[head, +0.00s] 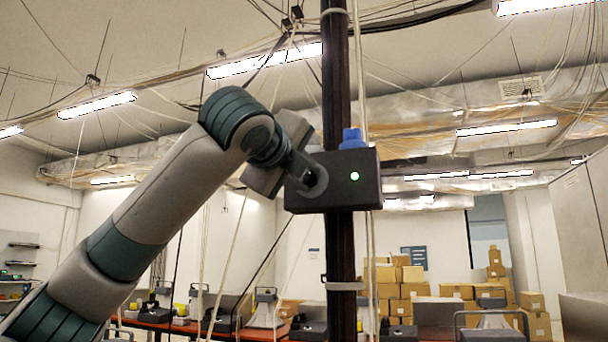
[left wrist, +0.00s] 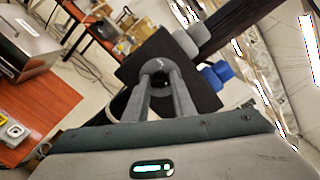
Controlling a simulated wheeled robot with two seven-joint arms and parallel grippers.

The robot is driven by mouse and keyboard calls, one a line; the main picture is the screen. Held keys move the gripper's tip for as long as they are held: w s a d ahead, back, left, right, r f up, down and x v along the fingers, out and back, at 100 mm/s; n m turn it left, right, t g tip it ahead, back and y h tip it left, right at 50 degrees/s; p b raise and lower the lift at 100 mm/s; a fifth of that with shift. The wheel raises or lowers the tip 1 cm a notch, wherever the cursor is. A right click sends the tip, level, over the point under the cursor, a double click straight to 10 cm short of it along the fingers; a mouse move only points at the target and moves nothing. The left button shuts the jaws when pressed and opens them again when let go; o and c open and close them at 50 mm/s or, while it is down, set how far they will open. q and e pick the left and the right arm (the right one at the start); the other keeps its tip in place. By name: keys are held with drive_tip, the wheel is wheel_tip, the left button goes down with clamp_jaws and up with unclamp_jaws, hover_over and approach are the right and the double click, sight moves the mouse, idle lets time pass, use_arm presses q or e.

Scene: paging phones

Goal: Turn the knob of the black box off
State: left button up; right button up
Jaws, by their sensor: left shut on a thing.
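The black box (head: 365,190) is fixed to a dark vertical post, with a lit green light on its face and a blue fitting on top. It also fills the middle of the left wrist view (left wrist: 204,92). The round grey knob (left wrist: 159,67) is on the box's face. My left gripper (head: 308,178) reaches up from the left to the box's left part. In the left wrist view its two fingers (left wrist: 162,80) are shut on the knob and partly hide it. The knob's marking is too small to read. My right gripper is in neither view.
The dark post (head: 340,255) runs up behind the box, with pale cables beside it. Tables with grey devices (head: 265,312) stand low behind. Cardboard boxes (head: 415,290) are stacked at the back. The space around the box is free.

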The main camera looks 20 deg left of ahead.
use_arm(q)
drive_tip(key=n, duration=0.2)
drive_tip(key=shift+f+n, duration=0.1)
drive_tip(key=shift+n, duration=0.3)
drive_tip(key=n, duration=0.3)
drive_tip(key=shift+f+n+b, duration=0.1)
drive_tip(key=shift+n+b, duration=0.2)
drive_tip(key=shift+b, duration=0.05)
drive_tip(key=n+b, duration=0.1)
drive_tip(key=n, duration=0.4)
drive_tip(key=shift+f, duration=0.1)
drive_tip(key=n+b, duration=0.1)
drive_tip(key=n, duration=0.2)
drive_tip(key=shift+n, duration=0.6)
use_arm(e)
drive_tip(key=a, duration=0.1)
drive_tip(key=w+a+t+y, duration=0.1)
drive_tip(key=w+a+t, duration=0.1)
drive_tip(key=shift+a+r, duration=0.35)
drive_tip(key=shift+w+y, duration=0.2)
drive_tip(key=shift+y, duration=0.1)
use_arm(q)
drive_tip(key=o, duration=1.1)
drive_tip(key=shift+c, duration=0.2)
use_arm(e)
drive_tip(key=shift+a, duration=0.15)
